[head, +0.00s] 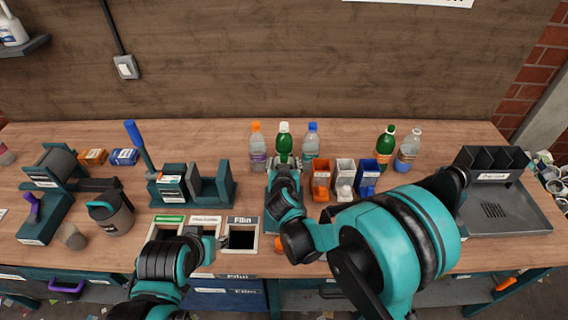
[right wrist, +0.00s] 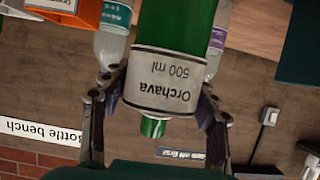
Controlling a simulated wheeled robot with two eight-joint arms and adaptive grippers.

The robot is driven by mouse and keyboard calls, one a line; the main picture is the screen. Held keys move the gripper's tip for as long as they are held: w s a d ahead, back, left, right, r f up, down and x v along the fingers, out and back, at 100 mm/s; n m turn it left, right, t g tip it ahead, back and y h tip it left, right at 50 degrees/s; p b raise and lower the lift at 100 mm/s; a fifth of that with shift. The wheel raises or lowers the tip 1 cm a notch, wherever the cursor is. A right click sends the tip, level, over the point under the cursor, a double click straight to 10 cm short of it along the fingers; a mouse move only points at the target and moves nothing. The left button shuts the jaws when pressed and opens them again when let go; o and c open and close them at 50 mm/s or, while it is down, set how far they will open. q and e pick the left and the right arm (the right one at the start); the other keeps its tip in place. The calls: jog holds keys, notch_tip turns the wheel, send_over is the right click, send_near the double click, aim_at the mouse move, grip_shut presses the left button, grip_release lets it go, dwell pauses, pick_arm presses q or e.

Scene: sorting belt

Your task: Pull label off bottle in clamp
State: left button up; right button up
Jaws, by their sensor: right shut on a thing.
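An orange-capped bottle (head: 257,148) and a blue-capped bottle (head: 311,146) flank the green one closely. Orange, white and blue bins (head: 345,176) stand to the right. A framed opening marked "Film" (head: 242,238) is at the front edge. A grey tray (head: 505,210) is far right.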

jog(key=shift+r, duration=0.15)
jog(key=shift+r+p, duration=1.75)
jog(key=shift+r, duration=0.6)
jog(key=shift+r, duration=0.1)
jog(key=shift+r+p, duration=1.8)
jog(key=shift+r, duration=0.6)
jog(key=shift+r, duration=0.1)
jog(key=shift+r+p, duration=0.7)
jog(key=shift+r, duration=0.25)
